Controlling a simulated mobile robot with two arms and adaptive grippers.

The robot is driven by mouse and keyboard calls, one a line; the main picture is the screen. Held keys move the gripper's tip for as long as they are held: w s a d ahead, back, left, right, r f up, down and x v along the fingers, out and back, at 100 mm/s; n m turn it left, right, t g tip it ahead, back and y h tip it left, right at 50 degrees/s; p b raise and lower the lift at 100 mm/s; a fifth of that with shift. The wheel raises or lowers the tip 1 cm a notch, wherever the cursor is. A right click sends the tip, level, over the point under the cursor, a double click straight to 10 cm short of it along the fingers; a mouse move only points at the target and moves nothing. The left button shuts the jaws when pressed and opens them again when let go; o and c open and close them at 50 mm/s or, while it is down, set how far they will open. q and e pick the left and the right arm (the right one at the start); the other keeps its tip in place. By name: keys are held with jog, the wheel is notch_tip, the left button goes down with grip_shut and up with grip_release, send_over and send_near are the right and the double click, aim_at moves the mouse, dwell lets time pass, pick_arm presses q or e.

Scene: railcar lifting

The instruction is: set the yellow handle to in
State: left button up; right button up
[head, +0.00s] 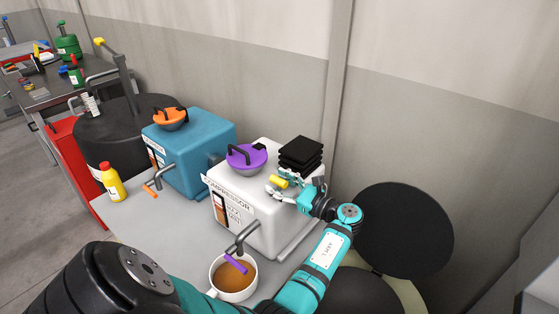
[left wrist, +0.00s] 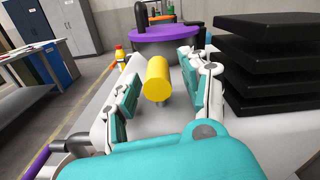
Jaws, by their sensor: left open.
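The yellow handle (head: 278,181) is a short knob on top of the white compressor (head: 262,222), beside the purple-capped lid. My left gripper (head: 288,186) is open at the compressor top, around the handle. In the left wrist view the yellow handle (left wrist: 157,78) stands between the two spread fingers of my left gripper (left wrist: 158,66). Gaps show on both sides, so neither finger appears to touch it. A thin stem shows under the knob. Whether the handle is in or out is hard to tell. My right gripper is not in view.
A stack of black plates (head: 301,153) sits close behind the gripper. The purple lid (head: 247,158) is to its left. A blue tank (head: 189,150), a yellow bottle (head: 112,182) and a cup of brown liquid (head: 234,278) stand farther left and front.

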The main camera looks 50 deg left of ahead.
pick_arm(q)
jog(key=d, duration=0.7)
jog(key=shift+w+d, duration=0.2)
jog(key=shift+w, duration=0.15)
